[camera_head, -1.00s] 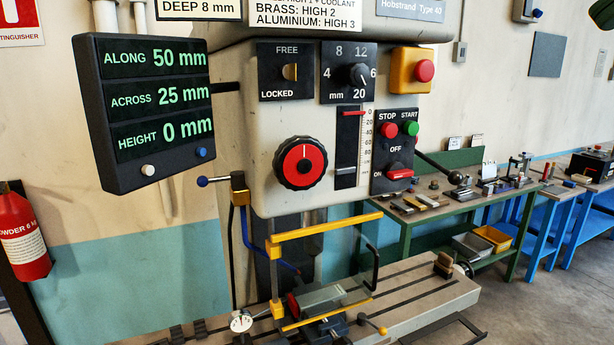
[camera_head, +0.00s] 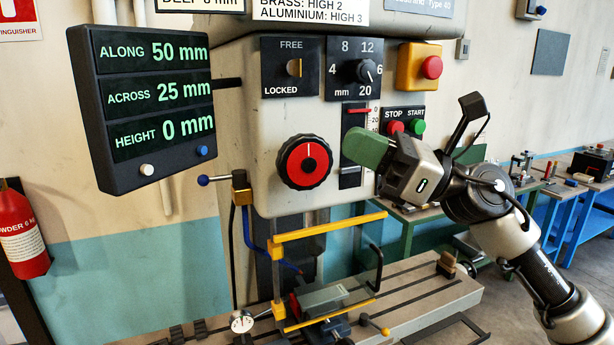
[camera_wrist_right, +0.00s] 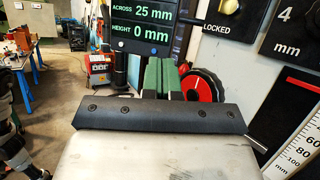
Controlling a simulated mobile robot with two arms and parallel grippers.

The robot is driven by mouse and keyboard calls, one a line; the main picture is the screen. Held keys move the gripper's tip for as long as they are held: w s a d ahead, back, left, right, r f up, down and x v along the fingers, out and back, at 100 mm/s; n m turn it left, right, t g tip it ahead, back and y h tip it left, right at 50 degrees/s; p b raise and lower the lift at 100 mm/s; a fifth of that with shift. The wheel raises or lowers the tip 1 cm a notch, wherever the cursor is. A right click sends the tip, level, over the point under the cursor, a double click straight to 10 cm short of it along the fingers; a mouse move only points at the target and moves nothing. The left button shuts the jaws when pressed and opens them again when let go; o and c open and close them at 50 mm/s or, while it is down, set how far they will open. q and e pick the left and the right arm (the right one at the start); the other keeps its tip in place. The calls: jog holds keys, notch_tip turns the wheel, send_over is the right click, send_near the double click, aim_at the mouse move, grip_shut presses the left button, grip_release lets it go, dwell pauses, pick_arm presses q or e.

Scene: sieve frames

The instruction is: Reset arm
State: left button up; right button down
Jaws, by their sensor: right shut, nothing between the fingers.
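My right gripper (camera_head: 366,148) comes in from the right in the head view. Its green fingers are together and empty, in front of the machine's front panel, just right of the red and black dial (camera_head: 303,162). In the right wrist view the green fingers (camera_wrist_right: 162,77) point ahead, with the dial (camera_wrist_right: 203,85) partly hidden behind them. I cannot tell whether the fingers touch the dial. My right arm covers part of the switch panel below the red stop button (camera_head: 392,127) and green start button (camera_head: 416,127). My left gripper is in neither view.
The readout box (camera_head: 145,105) sticks out at the left. Below are the yellow-framed guard (camera_head: 330,228), a vise with a workpiece (camera_head: 322,298) and the slotted table (camera_head: 425,287). A fire extinguisher (camera_head: 20,235) hangs at far left. A green bench stands behind my arm.

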jog(key=d+f+n+t+h, duration=0.45)
jog(key=f+n+h, duration=0.25)
jog(key=f+n, duration=0.35)
jog(key=d+f+n+t+h, duration=0.3)
jog(key=f+n+t+h, duration=0.3)
jog(key=f+n, duration=0.4)
jog(key=d+f+n+t+h, duration=0.4)
jog(key=f+n+h, duration=0.45)
jog(key=f, duration=0.25)
jog(key=s+d+f+m+g, duration=0.1)
jog(key=s+f+m+g, duration=0.3)
jog(key=s+f+g, duration=0.55)
jog(key=s+d+f+m+g, duration=0.2)
jog(key=s+f+m+g, duration=0.25)
jog(key=s+f, duration=0.95)
jog(key=s+f+g+b, duration=0.1)
jog(key=s+f+b, duration=0.15)
jog(key=f, duration=1.25)
jog(key=s+f+g+b, duration=0.1)
jog(key=s+f+b, duration=0.15)
jog(key=f, duration=1.25)
jog(key=s+d+f+b, duration=0.2)
jog(key=s+f+b, duration=0.3)
jog(key=s+f, duration=0.9)
notch_tip(320, 180, down, 5)
jog(key=shift+s+d+r+n+g, duration=0.2)
jog(key=shift+s+n+g, duration=0.15)
jog(key=shift+n+g, duration=0.1)
